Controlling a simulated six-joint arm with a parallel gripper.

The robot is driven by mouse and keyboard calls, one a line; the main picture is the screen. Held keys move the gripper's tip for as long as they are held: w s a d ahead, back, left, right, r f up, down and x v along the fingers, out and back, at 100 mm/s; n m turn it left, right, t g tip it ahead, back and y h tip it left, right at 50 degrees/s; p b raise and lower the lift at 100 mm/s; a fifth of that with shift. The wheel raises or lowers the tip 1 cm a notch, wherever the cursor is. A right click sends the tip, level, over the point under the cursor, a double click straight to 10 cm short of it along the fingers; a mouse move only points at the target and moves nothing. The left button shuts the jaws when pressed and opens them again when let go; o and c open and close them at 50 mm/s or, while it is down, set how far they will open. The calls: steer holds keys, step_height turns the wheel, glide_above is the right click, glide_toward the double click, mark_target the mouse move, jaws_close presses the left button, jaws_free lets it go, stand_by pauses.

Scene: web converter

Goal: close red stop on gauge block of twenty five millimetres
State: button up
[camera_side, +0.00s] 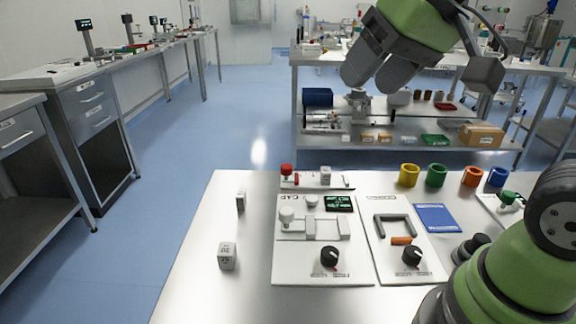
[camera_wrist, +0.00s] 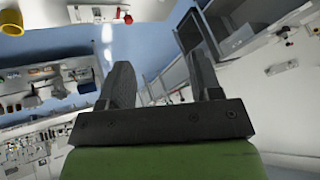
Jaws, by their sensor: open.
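The red stop (camera_side: 287,169) is a red knob at the left end of a white strip fixture (camera_side: 312,186) at the back of the table. A grey cube (camera_side: 227,256) with dark markings stands at the table's front left. A thinner grey block (camera_side: 241,199) stands behind it. I cannot read clearly which is twenty five millimetres. My gripper (camera_side: 372,80) is open and empty, high above the table. In the wrist view, its fingers (camera_wrist: 164,80) are apart; a red knob (camera_wrist: 128,18) shows at the top.
A panel with a small green-lit display (camera_side: 338,203) and black knob (camera_side: 329,256) lies mid-table. Yellow (camera_side: 409,175), green (camera_side: 436,175), orange and blue rings stand at the back right. The table's left front is mostly clear.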

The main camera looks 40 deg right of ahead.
steer(key=w+d+f, duration=0.1)
steer(key=w+d, duration=0.1)
steer(key=w, duration=0.5)
steer(key=n+g+h, duration=0.1)
steer(key=n+g, duration=0.1)
steer(key=n, duration=0.1)
glide_above(287, 166)
steer(key=s, duration=0.4)
step_height(287, 166, down, 20)
steer(key=x, duration=0.9)
steer(key=shift+w+d, duration=0.15)
steer(key=c, duration=0.7)
